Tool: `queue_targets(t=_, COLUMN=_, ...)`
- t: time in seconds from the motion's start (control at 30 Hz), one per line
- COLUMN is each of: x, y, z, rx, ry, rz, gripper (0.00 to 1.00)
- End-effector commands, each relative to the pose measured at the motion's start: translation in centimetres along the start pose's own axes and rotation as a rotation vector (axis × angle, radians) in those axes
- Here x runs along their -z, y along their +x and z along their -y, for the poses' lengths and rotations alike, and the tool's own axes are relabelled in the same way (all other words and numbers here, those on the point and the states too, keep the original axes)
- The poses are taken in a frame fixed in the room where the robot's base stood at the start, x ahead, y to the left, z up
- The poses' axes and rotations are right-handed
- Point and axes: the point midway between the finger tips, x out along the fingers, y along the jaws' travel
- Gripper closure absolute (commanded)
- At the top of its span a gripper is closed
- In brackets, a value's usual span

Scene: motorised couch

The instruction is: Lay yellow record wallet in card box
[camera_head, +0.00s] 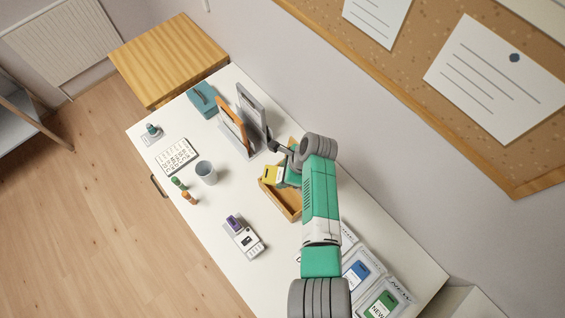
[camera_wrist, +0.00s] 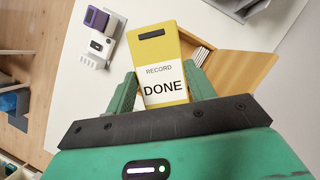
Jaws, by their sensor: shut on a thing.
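The yellow record wallet (camera_wrist: 155,45) is between the two green fingers of my gripper (camera_wrist: 163,82), which is shut on it. Its white label reads RECORD DONE and faces the wrist camera. In the head view the yellow wallet (camera_head: 270,174) shows at my gripper (camera_head: 279,172), over the far left part of the card box. The wooden card box (camera_head: 286,207) stands on the white desk, partly hidden by my arm. In the wrist view the card box (camera_wrist: 240,68) lies behind and right of the wallet, with upright cards partly visible inside. I cannot tell whether wallet and box touch.
A grey and orange file stand (camera_head: 252,115) is behind the box. A grey mug (camera_head: 206,172), a keyboard (camera_head: 176,155) and a device with a purple piece (camera_head: 243,236) are to the left. Blue and green wallets (camera_head: 356,273) lie at the near right.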

Motion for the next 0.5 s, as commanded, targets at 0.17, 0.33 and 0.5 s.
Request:
queue_targets(t=0.17, x=2.4, y=3.9, z=-0.2, rx=0.174, ry=0.413, rz=0.001, gripper=0.71)
queue_targets(t=0.33, x=3.2, y=4.8, z=-0.2, rx=0.254, ry=0.606, rz=-0.001, gripper=0.71)
queue_targets(t=0.5, x=3.4, y=4.8, z=-0.1, rx=0.269, ry=0.646, rz=-0.002, gripper=0.71)
